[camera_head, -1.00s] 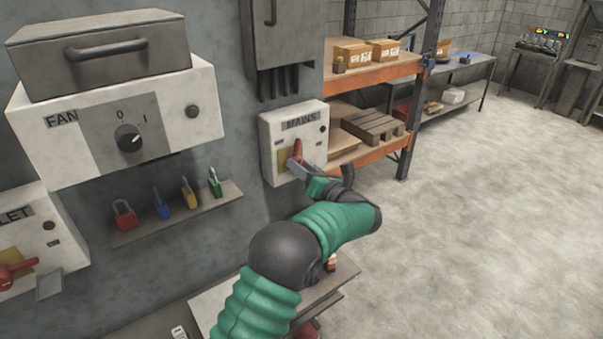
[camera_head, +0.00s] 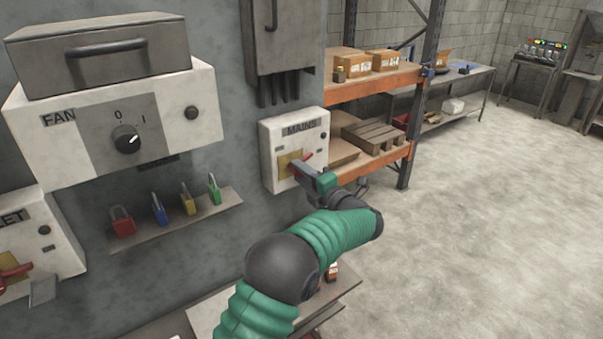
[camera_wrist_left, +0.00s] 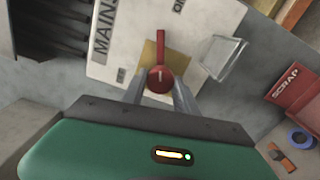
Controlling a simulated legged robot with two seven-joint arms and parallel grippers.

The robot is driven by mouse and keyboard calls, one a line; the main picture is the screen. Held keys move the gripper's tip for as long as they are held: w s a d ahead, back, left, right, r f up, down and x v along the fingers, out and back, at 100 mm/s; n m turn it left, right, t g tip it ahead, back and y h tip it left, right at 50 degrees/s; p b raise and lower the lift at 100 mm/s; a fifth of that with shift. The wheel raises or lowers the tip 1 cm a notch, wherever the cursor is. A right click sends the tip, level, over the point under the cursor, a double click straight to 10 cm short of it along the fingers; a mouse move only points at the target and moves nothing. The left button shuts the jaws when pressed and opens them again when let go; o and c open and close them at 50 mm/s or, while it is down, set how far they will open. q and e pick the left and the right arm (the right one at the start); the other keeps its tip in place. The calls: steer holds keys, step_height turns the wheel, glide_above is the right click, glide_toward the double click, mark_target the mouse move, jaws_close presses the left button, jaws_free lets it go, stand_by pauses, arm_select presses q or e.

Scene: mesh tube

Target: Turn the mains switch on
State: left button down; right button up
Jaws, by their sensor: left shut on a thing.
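The white mains box (camera_head: 268,150) hangs on the grey wall, labelled MAINS, and it shows turned on its side in the left wrist view (camera_wrist_left: 118,60). Its red switch handle (camera_head: 307,156) sits on a yellow plate and points to the box's right side. In the left wrist view the handle (camera_wrist_left: 161,50) points up from its round hub. My left gripper (camera_head: 297,170) is at the switch, its two fingers (camera_wrist_left: 160,88) on either side of the hub, shut on the handle. The fingertips are partly hidden in the head view. My right gripper is not in view.
A grey flap (camera_wrist_left: 223,58) sticks out beside the switch. Left are the FAN box (camera_head: 60,150), a small shelf (camera_head: 150,240) with several padlocks, and another switch box (camera_head: 60,245). An orange-beamed rack (camera_head: 375,82) stands right of the mains box. The floor at right is clear.

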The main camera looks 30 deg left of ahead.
arm_select(q)
steer(key=shift+w+m+p, duration=0.1)
steer(key=shift+m+p, duration=0.7)
steer(key=shift+m, duration=1.4)
steer(key=c, duration=1.2)
jaws_free()
steer(key=shift+o, duration=1.3)
steer(key=shift+w+f, duration=0.15)
steer(key=b+v, duration=0.4)
steer(key=v, duration=1.3)
